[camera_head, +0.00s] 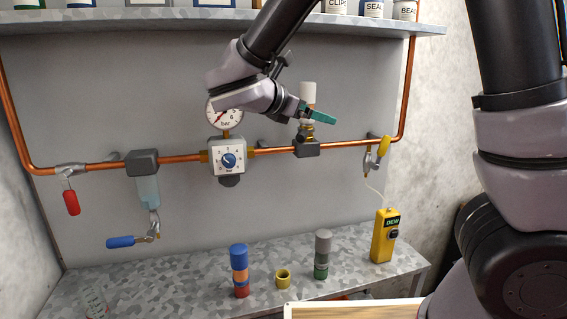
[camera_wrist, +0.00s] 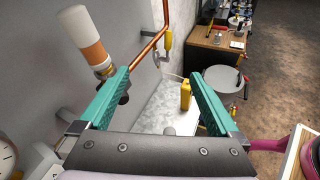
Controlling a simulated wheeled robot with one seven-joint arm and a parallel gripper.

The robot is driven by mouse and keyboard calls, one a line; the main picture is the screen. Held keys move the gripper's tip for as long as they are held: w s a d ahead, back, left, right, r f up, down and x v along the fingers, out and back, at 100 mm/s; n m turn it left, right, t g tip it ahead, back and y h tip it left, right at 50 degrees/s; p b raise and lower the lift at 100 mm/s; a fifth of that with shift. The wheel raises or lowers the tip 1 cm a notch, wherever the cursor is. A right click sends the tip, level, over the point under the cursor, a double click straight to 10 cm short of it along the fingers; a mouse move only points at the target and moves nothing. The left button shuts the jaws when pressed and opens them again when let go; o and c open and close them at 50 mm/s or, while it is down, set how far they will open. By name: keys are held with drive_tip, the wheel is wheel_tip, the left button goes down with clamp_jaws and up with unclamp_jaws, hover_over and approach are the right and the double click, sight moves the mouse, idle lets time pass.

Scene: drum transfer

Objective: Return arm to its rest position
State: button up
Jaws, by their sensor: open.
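My gripper (camera_head: 322,115) is raised in front of the copper pipe panel in the head view, just beside a white and orange cylinder (camera_head: 309,92) mounted upright on the pipe. Only one teal finger shows clearly there. In the wrist view both teal fingers of my gripper (camera_wrist: 158,75) are spread wide with nothing between them. The white and orange cylinder (camera_wrist: 85,42) stands close behind the left finger; I cannot tell whether they touch. My arm is stretched out across the upper middle of the head view.
A pressure gauge (camera_head: 223,112) and a regulator (camera_head: 228,157) sit left of my gripper. Below, a blue-orange cylinder (camera_head: 239,268), a yellow ring (camera_head: 283,278), a grey-green cylinder (camera_head: 322,255) and a yellow meter (camera_head: 384,236) stand on the bench (camera_head: 190,282). A shelf (camera_head: 150,22) runs overhead.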

drive_tip(key=s+d+f+m+g+y, duration=0.1)
drive_tip(key=s+d+m+g+y, duration=0.2)
drive_tip(key=d+m, duration=0.4)
drive_tip(key=s+d+f+m+g+y, duration=0.1)
drive_tip(key=s+d+m+g+y, duration=0.25)
drive_tip(key=d, duration=0.55)
drive_tip(key=s+d+r+m+t+y, duration=0.2)
drive_tip(key=s+r+m+y, duration=0.3)
drive_tip(key=m, duration=1.3)
drive_tip(key=shift+s+r+t+y, duration=0.35)
drive_tip(key=shift+s+t+y, duration=0.1)
drive_tip(key=shift+t, duration=0.4)
